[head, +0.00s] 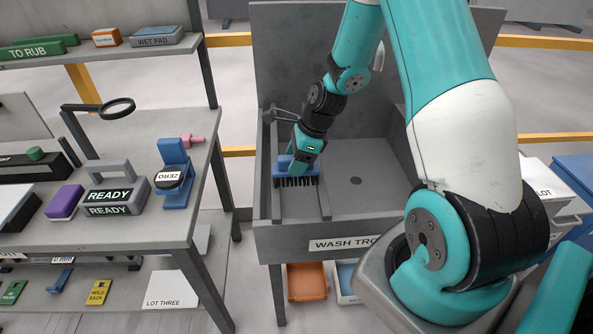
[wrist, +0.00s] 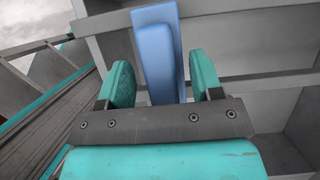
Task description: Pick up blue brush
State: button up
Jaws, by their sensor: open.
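The blue brush (head: 283,163) has dark bristles and lies at the left side of the grey wash trough, on the rails there. My gripper (head: 301,167) is right over it in the head view and partly hides it. In the wrist view the blue brush (wrist: 158,55) lies between the two teal fingers of my gripper (wrist: 162,80). The fingers are open, with a gap visible on the right side of the brush.
The wash trough (head: 335,231) has raised walls, a tall back panel and a drain. Its right floor is clear. A grey bench (head: 175,127) on the left holds a READY block (head: 114,190), a blue ZERO device (head: 175,172) and a purple block (head: 64,202). Bins (head: 307,281) stand below the trough.

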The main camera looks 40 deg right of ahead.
dwell(0.3)
jog(key=c, duration=0.8)
notch_tip(320, 180, up, 20)
jog(key=shift+r, duration=0.2)
